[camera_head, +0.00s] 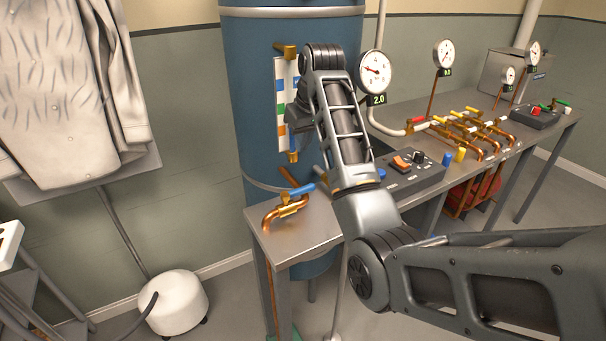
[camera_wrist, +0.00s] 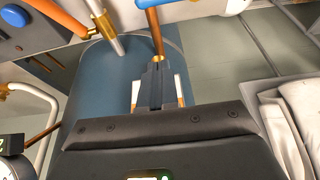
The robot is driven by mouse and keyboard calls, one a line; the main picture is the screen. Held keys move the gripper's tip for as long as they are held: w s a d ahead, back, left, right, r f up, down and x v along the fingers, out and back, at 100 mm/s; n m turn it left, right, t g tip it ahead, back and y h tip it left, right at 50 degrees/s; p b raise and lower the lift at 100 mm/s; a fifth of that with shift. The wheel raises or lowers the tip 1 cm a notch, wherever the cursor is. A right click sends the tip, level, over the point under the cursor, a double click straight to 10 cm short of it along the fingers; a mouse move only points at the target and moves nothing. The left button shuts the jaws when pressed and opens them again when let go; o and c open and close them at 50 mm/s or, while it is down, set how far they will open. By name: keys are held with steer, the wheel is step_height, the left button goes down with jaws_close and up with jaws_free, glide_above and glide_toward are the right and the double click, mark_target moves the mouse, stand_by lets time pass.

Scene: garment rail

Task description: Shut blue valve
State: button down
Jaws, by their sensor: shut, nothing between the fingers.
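The blue valve (camera_head: 301,192) has a flat blue lever on a brass body, on a copper pipe at the near left end of the metal bench. The lever lies roughly along the pipe, slanting up to the right. In the wrist view a blue piece (camera_wrist: 148,3), probably this lever, is cut off by the top edge, above a copper and brass stem. My gripper (camera_wrist: 158,68) is shut and empty, its fingertips pointing toward that stem. I cannot tell whether they touch it. In the head view my arm mostly hides the gripper, which is near the blue tank, above and beyond the valve.
The metal bench (camera_head: 280,239) carries a control box (camera_head: 411,178) with an orange switch, several gauges and a pipe manifold (camera_head: 472,130) with red and yellow levers. The blue tank (camera_head: 262,95) stands behind. A coat (camera_head: 62,95) hangs at left; a white canister (camera_head: 174,303) stands on the floor.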

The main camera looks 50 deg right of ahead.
mark_target(298, 194)
steer(key=shift+f, duration=0.1)
steer(key=p+x, duration=0.1)
steer(key=x, duration=0.8)
steer(key=shift+w+f, duration=0.15)
steer(key=shift+f, duration=0.1)
steer(key=shift+s+a+f+p, duration=0.2)
steer(key=shift+s+p, duration=0.1)
steer(key=shift+s, duration=0.3)
steer(key=shift+s+a+f+p, duration=0.2)
steer(key=shift+s+p, duration=0.15)
steer(key=shift+s, duration=0.3)
steer(key=shift+s+a+f+p, duration=0.1)
steer(key=shift+s+a+p, duration=0.15)
steer(key=shift+s, duration=0.35)
